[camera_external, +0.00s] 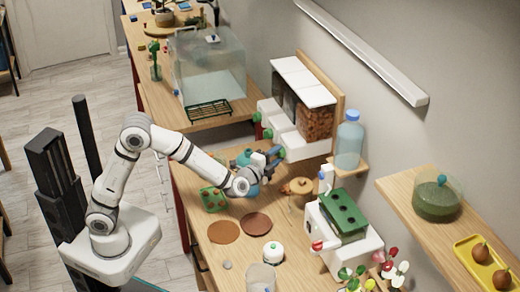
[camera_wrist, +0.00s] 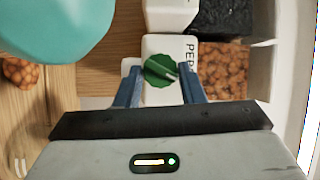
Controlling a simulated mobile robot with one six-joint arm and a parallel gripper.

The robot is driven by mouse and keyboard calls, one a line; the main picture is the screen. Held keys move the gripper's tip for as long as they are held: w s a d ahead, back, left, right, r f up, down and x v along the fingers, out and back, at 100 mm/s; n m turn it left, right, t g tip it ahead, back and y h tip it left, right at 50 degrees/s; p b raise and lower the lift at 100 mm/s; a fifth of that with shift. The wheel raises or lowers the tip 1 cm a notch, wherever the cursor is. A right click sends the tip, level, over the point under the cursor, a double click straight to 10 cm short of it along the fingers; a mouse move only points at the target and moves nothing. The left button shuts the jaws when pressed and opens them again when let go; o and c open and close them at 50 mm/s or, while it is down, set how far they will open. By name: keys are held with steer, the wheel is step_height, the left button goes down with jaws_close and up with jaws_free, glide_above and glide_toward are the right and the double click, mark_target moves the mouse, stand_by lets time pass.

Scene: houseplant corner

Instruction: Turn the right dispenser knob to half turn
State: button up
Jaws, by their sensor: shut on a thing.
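The dispenser (camera_external: 292,138) stands against the wall, with white housings and clear hoppers. The right hopper (camera_external: 315,122) holds brown pellets, which also show in the wrist view (camera_wrist: 222,72). The right knob (camera_wrist: 158,68) is green and round, with a pale slanted mark on its face. It also shows at the front of the right housing (camera_external: 280,153). My gripper (camera_wrist: 160,76) reaches the knob from the front, one blue finger on each side, and is shut on it. The fingers' exact contact is hard to see. In the external view my gripper (camera_external: 270,160) is small.
A teal rounded vessel (camera_wrist: 55,25) is close beside my gripper, at upper left in the wrist view. A blue-capped bottle (camera_external: 349,142) stands right of the dispenser.

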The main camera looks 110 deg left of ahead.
steer(key=shift+m+b, duration=0.3)
steer(key=shift+b, duration=0.1)
steer(key=o, duration=1)
steer(key=shift+c, duration=0.2)
steer(key=b+v, duration=0.1)
steer(key=v, duration=0.6)
steer(key=shift+d+f, duration=0.15)
steer(key=shift+d, duration=0.25)
steer(key=shift+s, duration=0.15)
